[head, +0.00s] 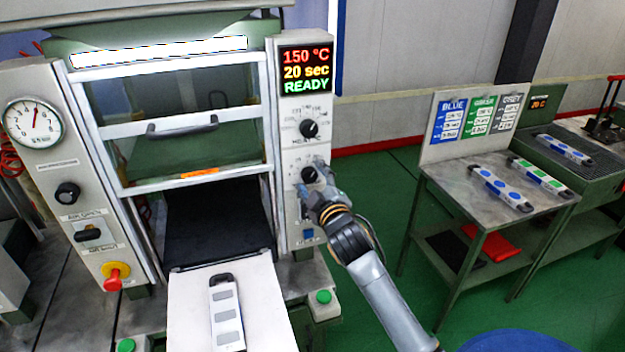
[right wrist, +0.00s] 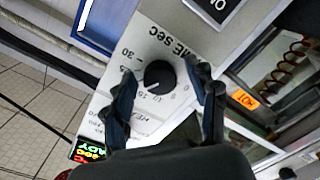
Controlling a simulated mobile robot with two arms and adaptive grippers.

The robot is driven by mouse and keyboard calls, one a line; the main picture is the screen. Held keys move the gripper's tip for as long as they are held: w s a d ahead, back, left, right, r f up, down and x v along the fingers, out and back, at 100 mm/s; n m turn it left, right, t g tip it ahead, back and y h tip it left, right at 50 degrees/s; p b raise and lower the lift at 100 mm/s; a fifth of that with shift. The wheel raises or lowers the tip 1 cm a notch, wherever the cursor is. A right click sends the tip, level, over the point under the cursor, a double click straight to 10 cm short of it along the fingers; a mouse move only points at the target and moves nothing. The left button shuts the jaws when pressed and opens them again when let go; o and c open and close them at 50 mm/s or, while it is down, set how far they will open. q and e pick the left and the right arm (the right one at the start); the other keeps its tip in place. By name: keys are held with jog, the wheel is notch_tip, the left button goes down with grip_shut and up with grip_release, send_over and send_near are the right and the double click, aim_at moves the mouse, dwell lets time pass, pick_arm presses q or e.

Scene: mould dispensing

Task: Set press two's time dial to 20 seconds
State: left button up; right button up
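The time dial (head: 309,174) is a round black knob on the press's right-hand panel, below the heat dial (head: 309,129). The display (head: 306,70) above reads 150 °C, 20 sec, READY. My right gripper (head: 319,186) is at the time dial and partly covers its surroundings. In the right wrist view the time dial (right wrist: 158,77) sits between the two fingers of my right gripper (right wrist: 161,73), with a gap on each side. The gripper looks open, holding nothing. Part of its scale is hidden by the fingers. My left gripper is not in view.
The press's drawer plate (head: 190,300) carries a grey mould (head: 226,312) in front. A gauge (head: 34,122) and red knob (head: 114,274) are on the left panel. A side table (head: 450,180) with several moulds stands right, with green floor between.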

jog(key=shift+r, duration=0.1)
jog(key=v, duration=1.2)
